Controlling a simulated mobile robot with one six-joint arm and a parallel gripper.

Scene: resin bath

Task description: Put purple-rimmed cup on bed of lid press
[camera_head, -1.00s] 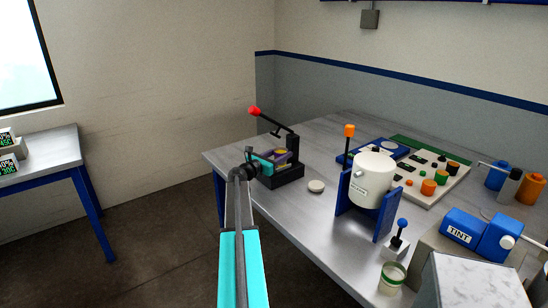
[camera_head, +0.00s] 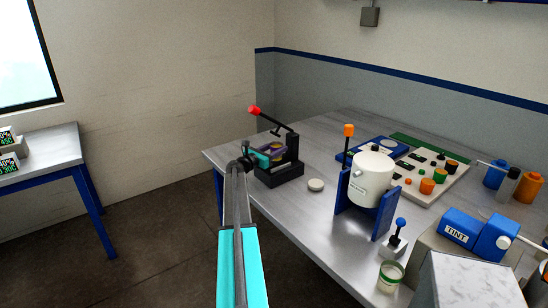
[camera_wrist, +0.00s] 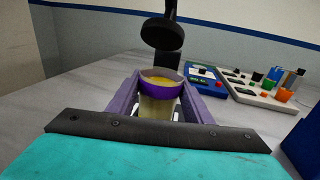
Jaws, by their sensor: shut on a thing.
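The purple-rimmed cup (camera_wrist: 160,88) is pale and translucent, with a purple band and yellow contents. It stands upright between the lavender fingers of my gripper (camera_wrist: 162,96), which is shut on it. In the head view my gripper (camera_head: 269,155) and the cup are at the black lid press (camera_head: 284,177), over its bed side. The press lever has a red knob (camera_head: 254,111) and is raised. In the wrist view the round black press head (camera_wrist: 162,34) is above and beyond the cup. The bed is mostly hidden, so I cannot tell whether the cup touches it.
A white round lid (camera_head: 316,185) lies right of the press on the grey bench (camera_head: 315,222). A white pot in a blue stand (camera_head: 371,178) is farther right. A green-rimmed cup (camera_head: 390,275) stands near the front edge. Control panels (camera_head: 430,175) are at the back.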

